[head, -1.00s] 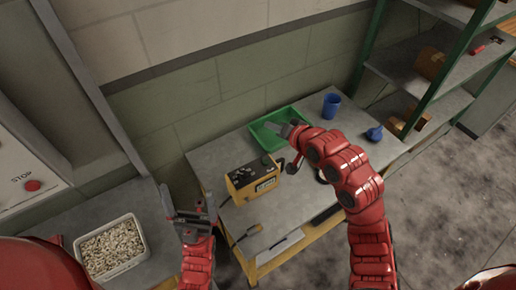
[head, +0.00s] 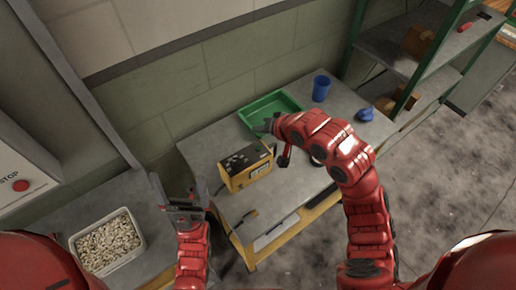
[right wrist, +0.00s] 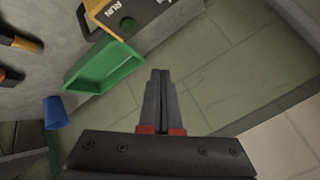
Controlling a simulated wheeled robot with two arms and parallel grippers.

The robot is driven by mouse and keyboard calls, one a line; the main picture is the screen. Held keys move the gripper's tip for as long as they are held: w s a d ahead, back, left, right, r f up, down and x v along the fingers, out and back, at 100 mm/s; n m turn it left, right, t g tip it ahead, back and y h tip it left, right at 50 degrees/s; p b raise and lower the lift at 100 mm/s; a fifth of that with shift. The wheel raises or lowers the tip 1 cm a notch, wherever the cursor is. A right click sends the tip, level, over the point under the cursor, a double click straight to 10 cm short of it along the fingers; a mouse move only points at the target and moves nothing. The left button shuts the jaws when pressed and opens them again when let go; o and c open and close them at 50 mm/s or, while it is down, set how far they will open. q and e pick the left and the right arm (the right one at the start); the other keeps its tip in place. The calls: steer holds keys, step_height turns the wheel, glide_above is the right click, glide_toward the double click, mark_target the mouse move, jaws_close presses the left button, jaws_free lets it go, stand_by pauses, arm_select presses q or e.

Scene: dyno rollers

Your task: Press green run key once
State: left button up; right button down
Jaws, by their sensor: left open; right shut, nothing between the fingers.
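The yellow control box (head: 245,168) with a dark top panel stands on the grey table. In the right wrist view its panel corner shows the word RUN beside a green key (right wrist: 128,23), at the top edge. My right gripper (head: 267,125) is over the near edge of the green tray, behind the box. In the right wrist view the same gripper (right wrist: 159,78) is shut and empty, with its fingertips apart from the key. My left gripper (head: 178,192) is open and empty, left of the box. The key cannot be made out in the head view.
The green tray (head: 247,118), a blue cup (head: 321,88) and a blue object (head: 365,114) are on the table. A bin of pale pieces (head: 137,262) stands at left, below a wall panel with a red STOP button (head: 20,185). Shelving (head: 400,62) is at right.

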steer(key=b, duration=0.3)
glide_above(260, 152)
step_height(260, 152, down, 6)
steer(key=shift+r, duration=0.25)
steer(key=shift+f+b, duration=0.35)
steer(key=shift+f, duration=0.35)
stand_by(1.0)
steer(key=shift+f, duration=0.35)
steer(key=shift+f+b, duration=0.35)
steer(key=shift+f, duration=0.05)
stand_by(0.5)
stand_by(0.3)
steer(key=shift+r+p, duration=0.55)
steer(key=shift+r, duration=0.25)
